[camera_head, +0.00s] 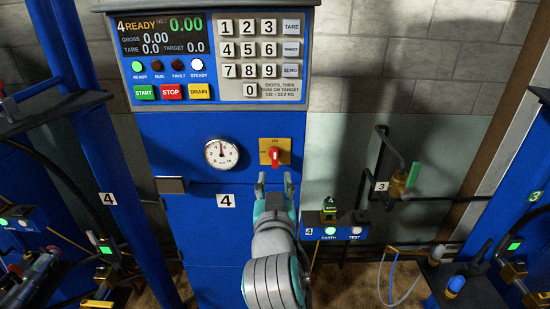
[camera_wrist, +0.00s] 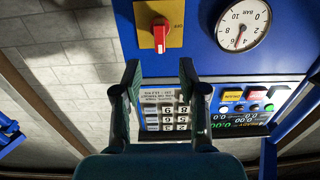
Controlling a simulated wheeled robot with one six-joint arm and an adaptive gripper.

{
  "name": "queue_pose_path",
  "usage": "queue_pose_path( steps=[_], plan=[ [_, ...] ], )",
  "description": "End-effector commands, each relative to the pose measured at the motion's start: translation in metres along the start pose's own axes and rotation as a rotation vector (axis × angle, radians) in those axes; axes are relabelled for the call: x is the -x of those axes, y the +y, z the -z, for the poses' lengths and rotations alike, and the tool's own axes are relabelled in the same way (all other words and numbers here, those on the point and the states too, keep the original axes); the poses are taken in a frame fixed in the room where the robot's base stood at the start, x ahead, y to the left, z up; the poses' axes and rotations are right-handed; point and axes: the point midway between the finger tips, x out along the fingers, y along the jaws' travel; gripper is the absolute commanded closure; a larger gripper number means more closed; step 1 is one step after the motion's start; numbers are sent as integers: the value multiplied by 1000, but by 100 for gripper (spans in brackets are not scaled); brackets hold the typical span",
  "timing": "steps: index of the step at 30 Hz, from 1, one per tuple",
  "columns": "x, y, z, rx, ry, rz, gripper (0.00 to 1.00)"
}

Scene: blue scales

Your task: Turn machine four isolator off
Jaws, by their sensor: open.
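The machine four isolator is a red rotary knob (camera_head: 275,156) on a yellow plate (camera_head: 264,144), on the blue front of machine 4. Its handle looks upright, in line with the small label at the plate's top that seems to read ON. The knob (camera_wrist: 159,35) also shows near the top of the wrist view, which is upside down, with its handle vertical. My gripper (camera_head: 274,182) is open and empty, its two fingers just below the yellow plate in the head view. In the wrist view, my gripper (camera_wrist: 160,75) straddles the knob's line, with a visible gap from it.
A round pressure gauge (camera_head: 221,153) sits left of the isolator. Above is the control panel with its keypad (camera_head: 261,49) and a lit READY display (camera_head: 160,36). A small earth/test box (camera_head: 337,232) stands lower right. Pipework (camera_head: 385,160) with a green-handled valve is further right.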

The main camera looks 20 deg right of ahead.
Motion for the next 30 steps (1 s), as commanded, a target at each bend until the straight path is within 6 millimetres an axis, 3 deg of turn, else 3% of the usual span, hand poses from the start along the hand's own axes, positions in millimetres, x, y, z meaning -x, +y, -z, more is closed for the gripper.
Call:
queue_pose_path(
  steps=[16,21,30],
  plan=[
    [-86,0,0,1,0,0,58],
    [-98,0,-1,1,0,1,58],
    [-100,0,-1,1,0,1,58]
  ],
)
